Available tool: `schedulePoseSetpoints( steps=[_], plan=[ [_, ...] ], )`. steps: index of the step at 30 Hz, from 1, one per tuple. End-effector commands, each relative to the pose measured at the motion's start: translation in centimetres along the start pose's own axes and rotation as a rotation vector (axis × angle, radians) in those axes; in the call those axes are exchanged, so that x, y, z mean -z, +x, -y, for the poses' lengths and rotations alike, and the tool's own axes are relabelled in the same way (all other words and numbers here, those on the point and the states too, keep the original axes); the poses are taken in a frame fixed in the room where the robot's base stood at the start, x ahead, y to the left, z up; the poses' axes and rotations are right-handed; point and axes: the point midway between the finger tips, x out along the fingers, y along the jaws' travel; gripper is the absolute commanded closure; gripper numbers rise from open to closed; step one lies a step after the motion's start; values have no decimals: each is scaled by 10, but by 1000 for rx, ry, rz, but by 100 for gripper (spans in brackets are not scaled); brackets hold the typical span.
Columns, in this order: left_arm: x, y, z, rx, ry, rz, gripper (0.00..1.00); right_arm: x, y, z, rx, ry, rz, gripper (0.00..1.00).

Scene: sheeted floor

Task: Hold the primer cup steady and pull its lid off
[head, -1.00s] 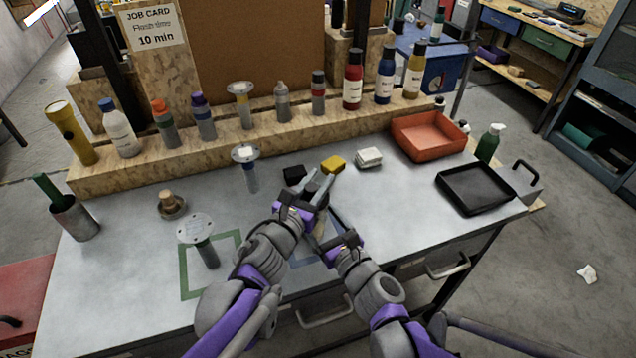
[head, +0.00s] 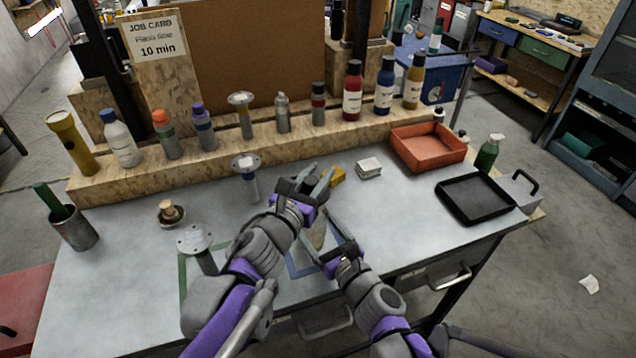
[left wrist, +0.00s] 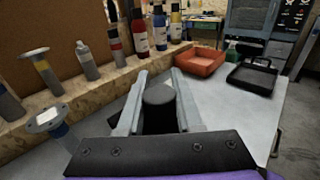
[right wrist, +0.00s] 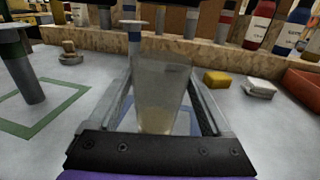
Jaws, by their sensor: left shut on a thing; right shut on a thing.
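The primer cup (right wrist: 160,95) is a translucent, tapering cup between the fingers of my right gripper (head: 313,234). It stands upright, and no lid shows on its rim in the right wrist view. In the head view the cup (head: 317,236) is partly hidden by my grippers. My left gripper (head: 318,174) is shut on a dark round lid (left wrist: 159,96), seen between its fingers in the left wrist view. The left gripper is above and beyond the cup, and the lid looks apart from it.
A blue outline (head: 300,270) lies under the cup. A yellow block (head: 338,176) and a white stack (head: 369,167) lie behind the grippers. An orange tray (head: 428,158) and black tray (head: 474,196) are right. A wooden rack (head: 230,150) of bottles lines the back.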

Motion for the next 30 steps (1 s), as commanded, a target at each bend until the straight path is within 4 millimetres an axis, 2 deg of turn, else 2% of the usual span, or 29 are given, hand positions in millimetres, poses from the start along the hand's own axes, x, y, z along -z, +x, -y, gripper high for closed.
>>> schedulePoseSetpoints(
  steps=[6, 7, 9, 10, 17, 20, 23, 30],
  plan=[
    [-2, 0, 0, 0, 0, 0, 100, 0, 0, 0, 0, 0, 0, 100],
    [-2, 0, 0, 0, 0, 0, 100, 0, 0, 0, 0, 0, 0, 15],
    [-2, 0, 0, 0, 0, 0, 100, 0, 0, 0, 0, 0, 0, 3],
    [-2, 0, 0, 0, 0, 0, 100, 0, 0, 0, 0, 0, 0, 0],
    [-2, 0, 0, 0, -1, 0, 100, 0, -1, 0, 0, 0, 0, 0],
    [-2, 0, 0, 0, -1, 0, 100, 0, -7, 0, 1, -1, 0, 0],
    [-2, 0, 0, 0, -1, 0, 100, 0, -22, 0, 1, 0, 0, 0],
    [-5, 0, 0, 0, 0, 1, 100, 0, -74, 1, 3, -1, 0, 0]
  ],
)
